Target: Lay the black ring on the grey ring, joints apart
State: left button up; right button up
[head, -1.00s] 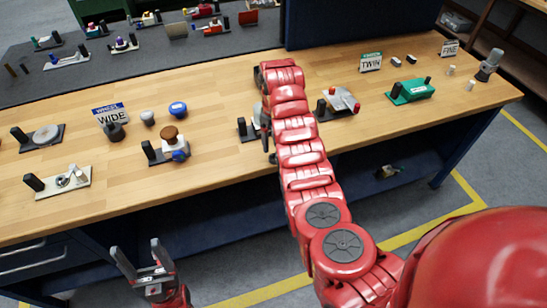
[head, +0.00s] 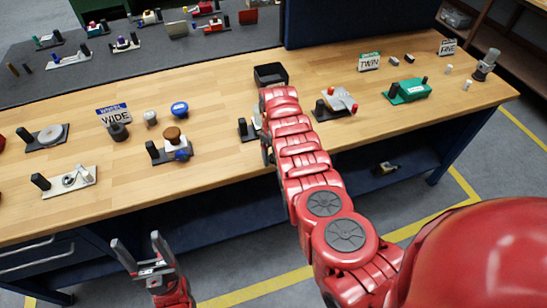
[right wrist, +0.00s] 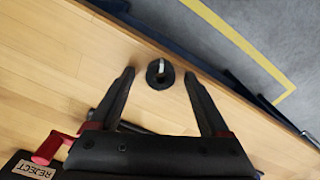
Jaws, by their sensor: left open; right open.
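In the right wrist view a small black ring (right wrist: 153,82) with a light slit or gap at its top lies on the wood near the table's front edge. It shows between the fingertips of my right gripper (right wrist: 159,73), which is open and empty; I cannot tell the height between them. In the head view my right arm hides this gripper and the ring. I cannot pick out the grey ring for certain; a grey disc (head: 52,134) sits on a dark plate at the left. My left gripper (head: 136,244) is open and empty, in front of the table.
A black box (head: 270,75) stands behind my right arm; a REJECT label (right wrist: 34,168) shows in the wrist view. Fixtures stand on both sides: a light plate (head: 83,182), a brown-knobbed one (head: 172,150), a green one (head: 408,91).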

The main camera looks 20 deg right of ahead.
grip_shut()
dwell(0.3)
jog(key=shift+r, duration=0.25)
